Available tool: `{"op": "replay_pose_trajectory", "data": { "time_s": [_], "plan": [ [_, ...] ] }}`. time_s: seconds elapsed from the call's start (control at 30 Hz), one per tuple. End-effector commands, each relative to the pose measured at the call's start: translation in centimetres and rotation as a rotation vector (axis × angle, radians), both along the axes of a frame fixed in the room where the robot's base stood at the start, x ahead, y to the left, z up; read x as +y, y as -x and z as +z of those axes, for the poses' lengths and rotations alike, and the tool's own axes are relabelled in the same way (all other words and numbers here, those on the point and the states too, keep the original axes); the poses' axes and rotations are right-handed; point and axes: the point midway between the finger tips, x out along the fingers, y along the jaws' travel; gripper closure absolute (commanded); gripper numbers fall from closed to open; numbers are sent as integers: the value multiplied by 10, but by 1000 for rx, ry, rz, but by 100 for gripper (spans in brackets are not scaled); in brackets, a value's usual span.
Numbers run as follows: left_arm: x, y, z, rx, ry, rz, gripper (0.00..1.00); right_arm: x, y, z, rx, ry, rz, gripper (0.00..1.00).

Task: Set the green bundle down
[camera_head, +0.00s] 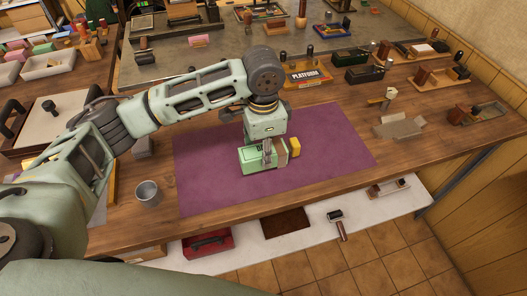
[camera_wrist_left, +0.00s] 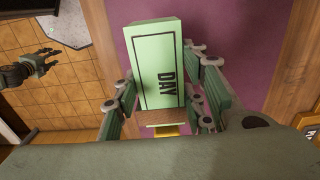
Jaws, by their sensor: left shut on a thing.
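The green bundle (camera_head: 252,160) is a pale green block with dark edging, at the middle of the purple mat (camera_head: 335,140) in the head view. In the left wrist view the bundle (camera_wrist_left: 158,60) shows "DAY" on its face. My left gripper (camera_head: 268,150) points down and is shut on it, with the fingers (camera_wrist_left: 160,100) along its two sides. I cannot tell whether the bundle touches the mat. A brown and a yellow piece (camera_head: 295,147) show at its right end. My right gripper (camera_wrist_left: 42,64) shows over the floor in the left wrist view, fingers apart and empty.
A metal cup (camera_head: 147,192) stands left of the mat. A "PLATFORM" box (camera_head: 306,75) and dark stamp holders (camera_head: 364,74) stand behind it. Grey pieces (camera_head: 399,127) lie to the right. Most of the mat is clear. A red case (camera_head: 207,243) is on the lower shelf.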

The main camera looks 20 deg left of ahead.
Motion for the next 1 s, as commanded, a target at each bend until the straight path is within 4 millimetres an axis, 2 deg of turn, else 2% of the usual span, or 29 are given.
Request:
{"op": "replay_pose_trajectory", "data": {
  "time_s": [0.13, 0.27, 0.37, 0.53, 0.73, 0.9, 0.93, 1.0],
  "plan": [
    [5, -18, -10, 0, 1, 1, 96, 6, -11, 5, -17, -7, -1, 60],
    [7, -21, -17, 1, 1, -1, 96, 9, -34, 8, -51, -12, -1, 60],
    [7, -20, -32, 4, 0, -1, 96, 9, -43, 14, -66, -14, -2, 60],
    [7, -21, -51, -1, 1, -1, 96, 8, -38, 18, -57, -12, -3, 60],
    [7, -21, -53, -1, 2, -2, 96, 5, -22, 16, -33, -8, -5, 60],
    [7, -21, -56, 0, 1, -1, 96, 1, -19, 17, -27, -3, -4, 60],
    [7, -21, -56, 0, 1, -1, 59, 1, -19, 16, -27, -2, -4, 60],
    [7, -21, -56, 0, 1, -2, 53, 0, -19, 16, -28, -1, -3, 60]
  ]
}}
